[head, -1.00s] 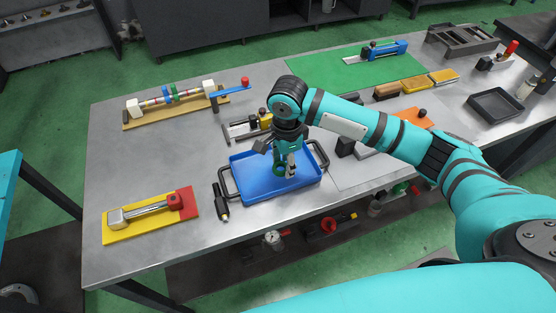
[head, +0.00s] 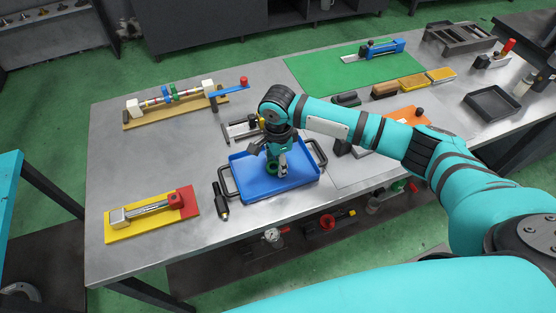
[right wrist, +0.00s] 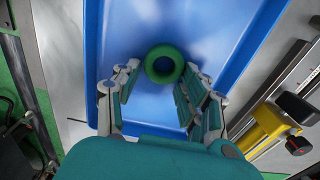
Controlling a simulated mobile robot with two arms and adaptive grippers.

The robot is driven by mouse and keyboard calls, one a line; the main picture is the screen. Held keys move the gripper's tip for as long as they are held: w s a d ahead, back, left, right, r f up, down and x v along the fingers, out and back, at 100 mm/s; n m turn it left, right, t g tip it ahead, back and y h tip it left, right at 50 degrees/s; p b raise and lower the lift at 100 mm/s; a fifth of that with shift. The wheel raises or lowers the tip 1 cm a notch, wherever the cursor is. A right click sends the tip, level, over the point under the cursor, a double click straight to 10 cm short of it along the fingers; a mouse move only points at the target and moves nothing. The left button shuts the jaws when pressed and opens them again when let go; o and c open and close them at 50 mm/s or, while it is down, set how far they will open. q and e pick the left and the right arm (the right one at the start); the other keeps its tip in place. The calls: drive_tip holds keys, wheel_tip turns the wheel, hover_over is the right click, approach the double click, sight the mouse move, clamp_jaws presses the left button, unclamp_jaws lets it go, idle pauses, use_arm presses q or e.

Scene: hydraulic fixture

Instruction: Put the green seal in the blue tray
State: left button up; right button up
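The green seal (right wrist: 163,63) is a thick ring; in the head view it shows small and partly hidden (head: 272,168). It is over the floor of the blue tray (head: 249,187), with its round opening facing the wrist camera. My right gripper (right wrist: 159,68) points down into the tray with one finger on each side of the seal. The fingers look open, with a thin strip of blue showing between the left finger and the ring. Whether the seal rests fully on the tray floor is hard to tell. My left gripper is not in view.
A black-handled tool (head: 221,201) lies left of the tray, near a yellow and red plate fixture (head: 150,213). A clamp with a yellow part (right wrist: 271,122) stands close behind the tray. The tray has dark side handles (head: 317,153). Bare table lies at far left.

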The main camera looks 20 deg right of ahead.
drive_tip(key=o, duration=0.3)
wheel_tip(320, 180, up, 12)
drive_tip(key=b, duration=0.1)
drive_tip(key=shift+r+b, duration=0.15)
drive_tip(key=shift+b, duration=0.2)
idle(0.3)
